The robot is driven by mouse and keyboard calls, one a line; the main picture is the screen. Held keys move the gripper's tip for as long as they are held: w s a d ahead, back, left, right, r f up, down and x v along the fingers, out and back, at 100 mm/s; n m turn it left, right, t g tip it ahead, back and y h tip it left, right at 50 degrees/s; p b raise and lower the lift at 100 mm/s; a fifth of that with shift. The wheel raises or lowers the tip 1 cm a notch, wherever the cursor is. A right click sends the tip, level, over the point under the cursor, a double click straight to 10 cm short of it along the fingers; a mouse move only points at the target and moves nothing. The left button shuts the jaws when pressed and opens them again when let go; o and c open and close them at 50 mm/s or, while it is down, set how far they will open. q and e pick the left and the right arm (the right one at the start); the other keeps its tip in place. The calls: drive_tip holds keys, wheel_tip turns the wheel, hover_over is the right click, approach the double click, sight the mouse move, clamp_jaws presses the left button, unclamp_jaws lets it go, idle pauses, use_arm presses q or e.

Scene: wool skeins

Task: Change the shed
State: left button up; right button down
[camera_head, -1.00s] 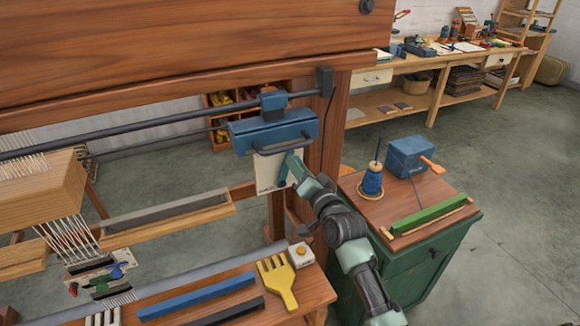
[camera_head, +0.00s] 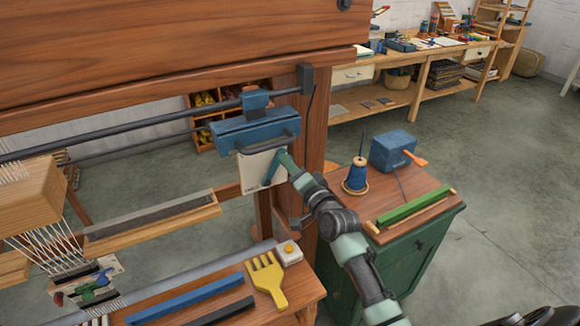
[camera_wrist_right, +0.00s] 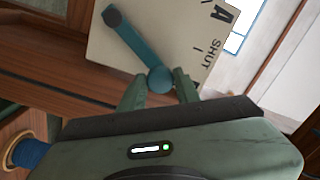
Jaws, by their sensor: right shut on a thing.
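A teal shed lever (camera_head: 271,172) sits on a pale plate (camera_head: 252,172) under the blue box on the loom's right post. In the right wrist view the lever (camera_wrist_right: 134,42) slants from its dark pivot down to a round knob. The plate (camera_wrist_right: 185,25) there shows the letter A and the word SHUT. My right gripper (camera_head: 286,164) is shut on the lever; in the wrist view its green fingers (camera_wrist_right: 160,88) stand on either side of the knob. My left gripper is not in view.
The blue box (camera_head: 255,131) with a dark handle hangs on a rail above the lever. A green cabinet (camera_head: 390,262) with a blue spool (camera_head: 357,176) and a blue block (camera_head: 392,151) stands right of my arm. A yellow comb (camera_head: 267,279) lies on the loom's front beam.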

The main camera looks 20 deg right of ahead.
drive_tip(key=c, duration=1)
unclamp_jaws()
drive_tip(key=s+b, duration=0.1)
drive_tip(key=s, duration=0.6)
drive_tip(key=shift+s+d, duration=0.15)
drive_tip(key=shift+s, duration=0.25)
